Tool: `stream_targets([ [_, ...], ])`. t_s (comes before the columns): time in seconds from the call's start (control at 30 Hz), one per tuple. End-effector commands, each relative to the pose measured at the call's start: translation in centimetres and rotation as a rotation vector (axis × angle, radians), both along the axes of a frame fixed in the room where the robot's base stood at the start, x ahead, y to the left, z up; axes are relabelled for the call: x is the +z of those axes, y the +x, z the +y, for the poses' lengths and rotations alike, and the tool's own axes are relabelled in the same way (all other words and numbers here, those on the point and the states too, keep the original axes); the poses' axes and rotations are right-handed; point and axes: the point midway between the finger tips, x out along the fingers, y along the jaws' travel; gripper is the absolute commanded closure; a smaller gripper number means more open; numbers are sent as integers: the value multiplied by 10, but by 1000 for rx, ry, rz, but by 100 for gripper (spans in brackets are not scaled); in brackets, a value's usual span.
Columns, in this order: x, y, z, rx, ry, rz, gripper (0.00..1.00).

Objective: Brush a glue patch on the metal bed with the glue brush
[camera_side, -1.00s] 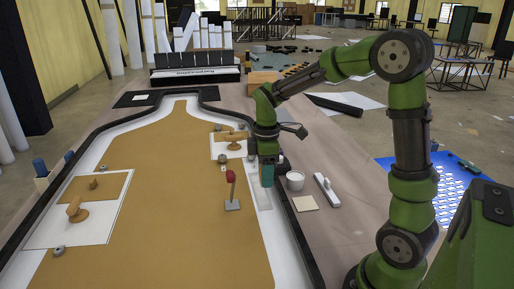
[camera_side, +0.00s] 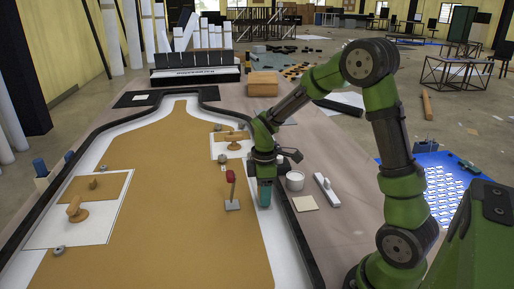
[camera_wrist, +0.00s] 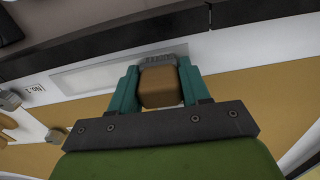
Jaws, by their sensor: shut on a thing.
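My gripper (camera_side: 265,196) is over the pale right-hand strip of the bed (camera_side: 282,243), pointing down. In the wrist view its teal fingers (camera_wrist: 160,88) are shut on the brown wooden block of the glue brush (camera_wrist: 159,88). The brush's grey bristle end (camera_wrist: 160,60) shows beyond the block, close to the pale strip. I cannot tell whether the bristles touch it. In the side view the brush is mostly hidden by the fingers.
A white cup (camera_side: 295,181), a cream square (camera_side: 305,203) and a white bar tool (camera_side: 327,190) stand right of the bed's black rim. A red-handled tool (camera_side: 231,178) stands close left of my gripper. Boards with wooden knobs (camera_side: 77,210) lie on the brown surface.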

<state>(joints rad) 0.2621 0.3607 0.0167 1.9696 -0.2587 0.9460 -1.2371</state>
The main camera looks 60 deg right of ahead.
Motion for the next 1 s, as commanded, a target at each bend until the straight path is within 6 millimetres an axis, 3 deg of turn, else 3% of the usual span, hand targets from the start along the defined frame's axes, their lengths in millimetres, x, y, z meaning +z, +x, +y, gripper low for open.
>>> stream_targets([
  [0.27, 0, 17, -17, -1, 0, 1, 87],
  [0.7, 0, -14, 14, 3, 0, 1, 87],
  [0.77, 5, -12, 12, 2, -1, -1, 87],
  [0.83, 24, -11, 12, -1, -2, -6, 87],
  [1.0, 37, -12, 12, 0, -1, -2, 87],
])
